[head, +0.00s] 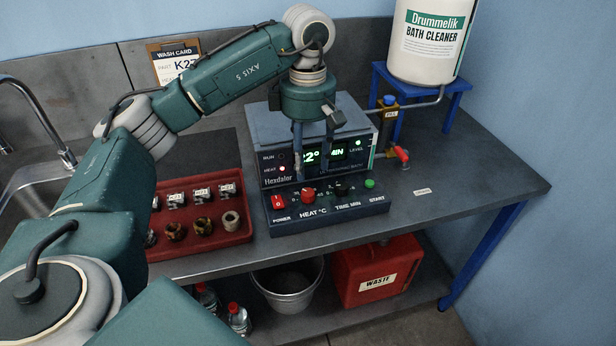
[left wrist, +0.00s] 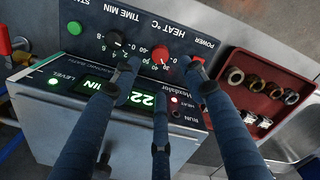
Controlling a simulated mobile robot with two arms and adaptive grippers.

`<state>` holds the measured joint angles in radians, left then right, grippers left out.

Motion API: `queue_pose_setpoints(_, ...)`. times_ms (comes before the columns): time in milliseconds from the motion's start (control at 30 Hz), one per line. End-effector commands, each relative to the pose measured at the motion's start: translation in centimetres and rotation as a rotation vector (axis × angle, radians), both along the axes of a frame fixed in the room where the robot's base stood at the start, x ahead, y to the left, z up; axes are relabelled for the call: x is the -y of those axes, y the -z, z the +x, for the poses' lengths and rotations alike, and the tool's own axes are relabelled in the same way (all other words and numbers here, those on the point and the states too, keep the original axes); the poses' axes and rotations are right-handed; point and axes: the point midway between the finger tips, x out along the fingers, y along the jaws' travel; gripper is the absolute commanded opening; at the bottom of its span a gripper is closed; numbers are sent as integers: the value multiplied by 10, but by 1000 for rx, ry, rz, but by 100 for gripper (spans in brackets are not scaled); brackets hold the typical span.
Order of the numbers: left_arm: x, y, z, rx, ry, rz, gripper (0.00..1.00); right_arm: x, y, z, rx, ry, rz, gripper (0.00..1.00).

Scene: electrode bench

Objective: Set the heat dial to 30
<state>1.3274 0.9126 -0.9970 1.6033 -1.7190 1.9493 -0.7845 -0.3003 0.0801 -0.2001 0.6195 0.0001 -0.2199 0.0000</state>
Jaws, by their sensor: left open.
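The heat dial is a red knob (head: 308,195) on the sloping front panel of the bath, above the label HEAT °C. It also shows in the left wrist view (left wrist: 160,54), upside down, with small numbers around it. I cannot tell for sure which number it points at. My left gripper (head: 314,162) hangs fingers-down in front of the bath's display, over the panel. In the left wrist view its open fingers (left wrist: 162,76) are spread on either side of the dial, with nothing between them. I cannot tell whether a finger touches the panel. My right gripper is not in view.
The display (left wrist: 145,100) reads 22 and is partly covered by fingers. A black time knob (head: 341,187), green start button (head: 370,184) and red power switch (head: 278,201) flank the dial. A red tray (head: 228,240) of parts stands left, a red-handled tap (head: 402,155) right.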

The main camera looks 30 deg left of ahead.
Motion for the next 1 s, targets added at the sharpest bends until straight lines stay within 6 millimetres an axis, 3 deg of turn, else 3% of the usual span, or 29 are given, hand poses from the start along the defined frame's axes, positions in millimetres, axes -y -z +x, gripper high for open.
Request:
queue_pose_setpoints(100,1,-21,1,3,1,0,43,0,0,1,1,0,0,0)
queue_pose_setpoints(300,1,-36,0,0,1,-1,43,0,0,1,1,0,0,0)
queue_pose_setpoints(1000,0,-36,0,-1,1,0,43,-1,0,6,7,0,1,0)
